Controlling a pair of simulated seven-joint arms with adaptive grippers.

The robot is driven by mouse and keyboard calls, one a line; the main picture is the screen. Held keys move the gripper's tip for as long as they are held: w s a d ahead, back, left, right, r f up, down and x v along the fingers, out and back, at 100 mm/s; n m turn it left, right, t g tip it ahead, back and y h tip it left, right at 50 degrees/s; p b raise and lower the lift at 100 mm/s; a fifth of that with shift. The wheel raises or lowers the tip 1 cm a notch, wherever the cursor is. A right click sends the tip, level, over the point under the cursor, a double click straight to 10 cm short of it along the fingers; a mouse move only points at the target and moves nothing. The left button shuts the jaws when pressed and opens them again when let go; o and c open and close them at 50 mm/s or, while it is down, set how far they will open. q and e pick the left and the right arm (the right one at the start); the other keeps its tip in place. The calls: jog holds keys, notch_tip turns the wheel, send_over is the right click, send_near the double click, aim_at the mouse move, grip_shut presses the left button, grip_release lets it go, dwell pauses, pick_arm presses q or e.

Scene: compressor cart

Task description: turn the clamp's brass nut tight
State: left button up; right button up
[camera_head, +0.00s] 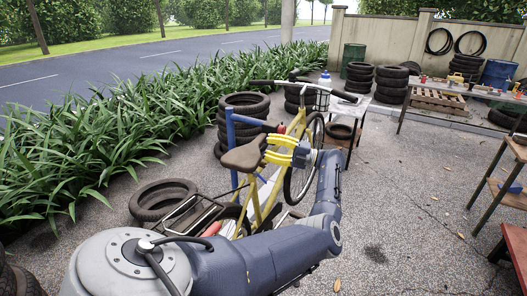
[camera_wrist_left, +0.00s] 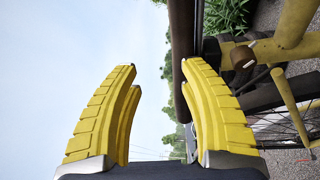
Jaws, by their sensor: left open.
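A yellow bicycle (camera_head: 253,205) with a brown saddle (camera_head: 243,155) stands at a blue post (camera_head: 231,150). My left gripper (camera_head: 264,149) is beside the saddle in the head view, with its yellow fingers spread. In the wrist view the left gripper (camera_wrist_left: 160,78) is open and empty, with sky between its fingers. A small brown round-ended knob (camera_wrist_left: 243,57) shows right of the fingers, by the yellow frame tubes (camera_wrist_left: 290,45); I cannot tell if it is the clamp's brass nut. No nut can be made out in the head view. My right gripper is not in view.
Stacked tyres (camera_head: 243,118) stand behind the bicycle and loose tyres (camera_head: 162,199) lie left of it. A workbench (camera_head: 465,90) stands at the back right. Leafy plants (camera_head: 90,140) line the left. Gravel ground (camera_head: 400,200) on the right is mostly clear.

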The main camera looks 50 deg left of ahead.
pick_arm(q)
jog(key=w+d+f+n+t+y, duration=0.1)
jog(key=w+d+f+n+t, duration=0.25)
jog(key=d+n, duration=0.35)
jog(key=n+t, duration=0.2)
jog(key=n, duration=0.2)
send_near(265, 166)
jog(key=shift+t+y, duration=0.3)
jog(key=shift+t, duration=0.05)
jog(key=x, duration=1)
jog(key=shift+s+a, duration=0.25)
jog(key=shift+s, duration=0.05)
